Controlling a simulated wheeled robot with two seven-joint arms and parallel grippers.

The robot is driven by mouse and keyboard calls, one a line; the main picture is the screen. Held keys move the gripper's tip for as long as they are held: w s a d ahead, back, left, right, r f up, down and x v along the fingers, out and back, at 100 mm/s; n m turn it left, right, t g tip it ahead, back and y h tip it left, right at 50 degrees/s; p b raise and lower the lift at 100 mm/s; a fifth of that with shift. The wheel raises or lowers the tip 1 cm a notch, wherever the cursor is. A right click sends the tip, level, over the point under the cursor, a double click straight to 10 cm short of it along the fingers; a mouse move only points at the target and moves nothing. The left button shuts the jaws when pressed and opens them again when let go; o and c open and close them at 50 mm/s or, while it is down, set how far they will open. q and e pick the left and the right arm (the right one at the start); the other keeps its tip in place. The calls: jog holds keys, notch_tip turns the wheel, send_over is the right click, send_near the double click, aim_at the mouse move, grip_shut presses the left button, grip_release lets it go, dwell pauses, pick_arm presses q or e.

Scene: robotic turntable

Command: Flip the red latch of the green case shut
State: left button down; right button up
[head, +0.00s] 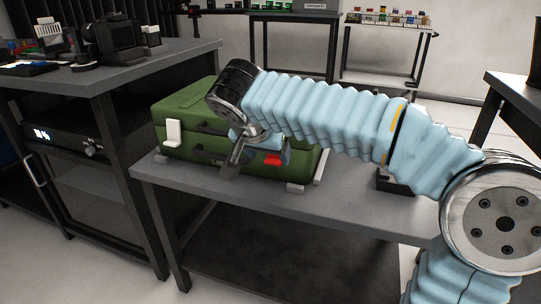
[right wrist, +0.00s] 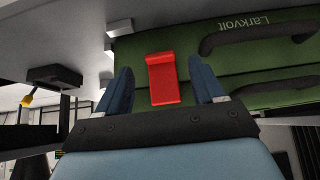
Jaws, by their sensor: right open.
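The green case (head: 185,108) rests closed on the grey table, with a handle on its front. Its red latch (head: 273,160) is at the right of the front, partly hidden by my right arm. In the right wrist view the red latch (right wrist: 163,80) lies across the front of the green case (right wrist: 235,65); I cannot tell whether it is fastened. My right gripper (head: 258,156) is in front of the case at the latch. In the right wrist view my right gripper (right wrist: 162,90) is open, with one finger on each side of the latch and no clear contact. My left gripper is out of view.
A white latch (head: 173,133) is at the left of the case front. The grey table (head: 290,205) is clear in front of the case. A dark block (head: 394,184) sits right of it. A bench (head: 95,70) with equipment stands at the left.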

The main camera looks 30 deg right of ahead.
jog(key=p+v, duration=0.1)
jog(key=v, duration=0.9)
jog(key=shift+p, duration=0.35)
jog(key=shift+a+r, duration=0.1)
